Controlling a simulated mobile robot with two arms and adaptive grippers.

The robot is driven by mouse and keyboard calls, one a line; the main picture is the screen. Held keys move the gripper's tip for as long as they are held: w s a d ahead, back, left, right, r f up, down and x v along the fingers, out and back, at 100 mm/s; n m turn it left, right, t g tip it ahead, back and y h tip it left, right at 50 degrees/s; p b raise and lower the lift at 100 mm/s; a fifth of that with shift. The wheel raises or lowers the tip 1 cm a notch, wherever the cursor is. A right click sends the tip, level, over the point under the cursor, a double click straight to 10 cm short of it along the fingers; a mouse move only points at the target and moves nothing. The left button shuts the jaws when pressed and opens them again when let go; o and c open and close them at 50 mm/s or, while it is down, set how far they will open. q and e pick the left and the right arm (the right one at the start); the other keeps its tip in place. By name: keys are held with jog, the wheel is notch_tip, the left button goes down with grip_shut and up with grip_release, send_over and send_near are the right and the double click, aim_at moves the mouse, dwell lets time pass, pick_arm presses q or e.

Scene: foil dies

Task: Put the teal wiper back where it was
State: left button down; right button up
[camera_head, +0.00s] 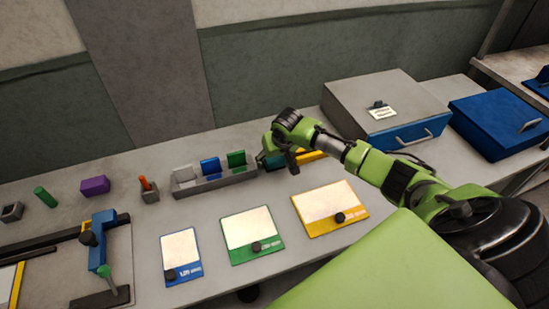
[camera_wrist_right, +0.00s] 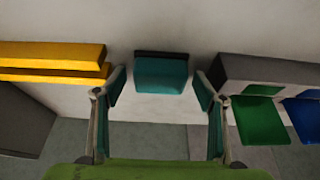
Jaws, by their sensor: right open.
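The teal wiper (camera_wrist_right: 162,75) shows in the right wrist view, with a dark strip along its upper edge. It lies between the two spread fingers of my right gripper (camera_wrist_right: 161,88), with a gap on each side. In the head view my right gripper (camera_head: 279,158) is low over the bench, just right of the grey rack (camera_head: 215,185), and largely hides the wiper. The rack holds a white, a blue (camera_head: 210,165) and a green wiper (camera_head: 236,159). In the wrist view the teal wiper is apart from the rack (camera_wrist_right: 245,69). My left gripper is out of view.
Yellow bars (camera_head: 312,156) lie close right of my right gripper. A grey box (camera_head: 378,92) and a blue box (camera_head: 497,118) stand further right. Blue (camera_head: 181,255), green (camera_head: 252,235) and yellow (camera_head: 330,207) framed cards lie in front. A blue clamp-like fixture (camera_head: 98,240) stands left.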

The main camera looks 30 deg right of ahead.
jog(key=b+v, duration=0.1)
jog(key=v, duration=1.1)
jog(key=shift+r, duration=0.15)
